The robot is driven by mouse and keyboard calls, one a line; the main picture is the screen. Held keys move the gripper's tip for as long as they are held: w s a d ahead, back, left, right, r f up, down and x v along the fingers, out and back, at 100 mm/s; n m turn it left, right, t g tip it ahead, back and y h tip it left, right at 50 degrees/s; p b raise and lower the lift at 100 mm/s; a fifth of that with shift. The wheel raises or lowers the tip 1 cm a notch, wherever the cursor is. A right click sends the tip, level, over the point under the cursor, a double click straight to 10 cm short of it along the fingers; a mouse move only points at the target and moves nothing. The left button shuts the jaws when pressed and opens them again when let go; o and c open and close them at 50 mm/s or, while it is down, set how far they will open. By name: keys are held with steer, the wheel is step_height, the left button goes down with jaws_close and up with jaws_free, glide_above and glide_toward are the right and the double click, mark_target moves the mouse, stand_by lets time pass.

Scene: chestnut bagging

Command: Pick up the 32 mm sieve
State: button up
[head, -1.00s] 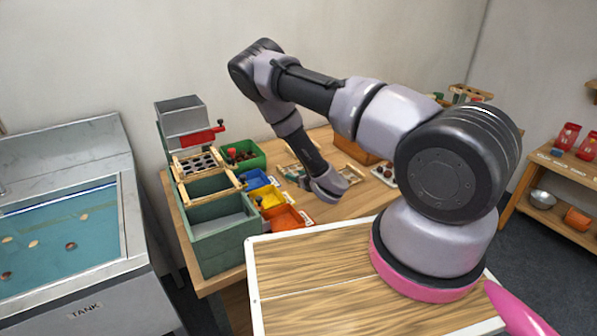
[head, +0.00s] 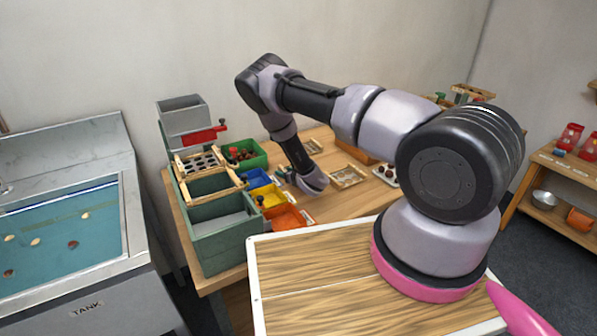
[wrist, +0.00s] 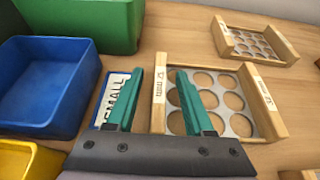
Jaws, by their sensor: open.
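The 32 mm sieve (wrist: 213,100) is a wooden frame around a grey plate with large round holes. It lies flat on the table in the middle of the wrist view, its label on the left rail. My gripper (wrist: 160,74) is open and empty above it. In the wrist view the left finger is outside the left rail, over the SMALL card, and the right finger is over the holed plate, so the labelled rail shows between them. I cannot tell the height left. In the head view my gripper (head: 312,183) hides most of this sieve.
A second sieve (wrist: 254,42) lies at the upper right of the wrist view; another (head: 347,177) lies right of my gripper in the head view. Blue (wrist: 45,85), green (wrist: 85,22) and yellow (wrist: 28,160) bins stand close on the left. An orange bin (head: 284,218) stands nearer.

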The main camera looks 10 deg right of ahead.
jaws_close()
